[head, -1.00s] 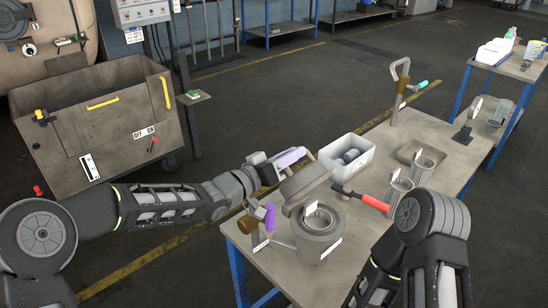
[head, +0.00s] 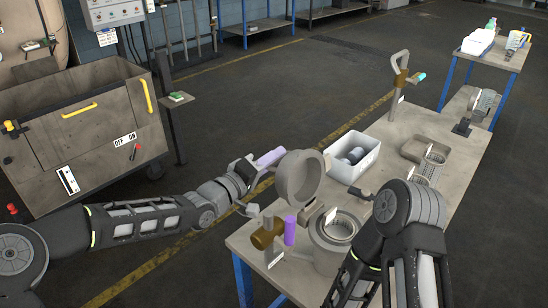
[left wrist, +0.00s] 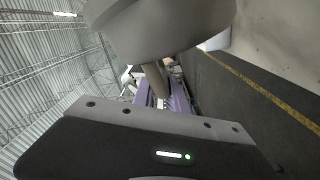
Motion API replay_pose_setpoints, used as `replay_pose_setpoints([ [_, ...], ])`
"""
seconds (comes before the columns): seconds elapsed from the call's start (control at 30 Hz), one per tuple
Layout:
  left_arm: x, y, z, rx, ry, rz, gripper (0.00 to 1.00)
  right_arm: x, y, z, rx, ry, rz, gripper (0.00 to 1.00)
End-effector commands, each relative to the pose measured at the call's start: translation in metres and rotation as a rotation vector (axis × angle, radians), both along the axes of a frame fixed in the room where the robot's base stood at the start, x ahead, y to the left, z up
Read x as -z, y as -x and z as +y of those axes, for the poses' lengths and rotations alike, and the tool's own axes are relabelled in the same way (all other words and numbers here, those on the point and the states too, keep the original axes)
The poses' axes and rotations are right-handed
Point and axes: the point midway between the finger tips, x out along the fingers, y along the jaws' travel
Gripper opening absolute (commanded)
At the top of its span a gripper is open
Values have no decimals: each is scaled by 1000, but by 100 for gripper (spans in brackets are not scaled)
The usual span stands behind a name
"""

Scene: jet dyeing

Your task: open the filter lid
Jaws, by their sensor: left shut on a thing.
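The filter lid (head: 299,178) is a grey round cap, swung up and tilted on edge at the back left of the grey filter housing (head: 318,246). The housing's round mouth is uncovered.
A second purple handle (head: 289,230) stands by a brown valve (head: 265,235) left of the housing. A white bin (head: 352,172) is behind the lid. Mesh baskets (head: 428,165) and a hooked stand (head: 400,80) stand farther back on the table. Floor left of the table is clear.

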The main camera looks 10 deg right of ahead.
Motion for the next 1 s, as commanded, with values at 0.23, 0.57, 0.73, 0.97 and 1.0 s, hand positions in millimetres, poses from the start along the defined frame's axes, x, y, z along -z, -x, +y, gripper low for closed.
replay_pose_setpoints([
  [0.23,12,7,-5,17,-16,11,0,3,0,0,0,0,0,42],
  [0.57,12,7,-6,18,-16,9,25,3,0,0,0,0,-1,42],
  [0.73,10,6,-6,16,-12,8,34,2,0,0,0,0,-1,42],
  [0.97,6,5,-4,12,-9,4,34,2,0,0,0,0,-1,42],
  [1.0,6,5,-4,11,-9,4,34,2,0,0,0,0,-1,42],
])
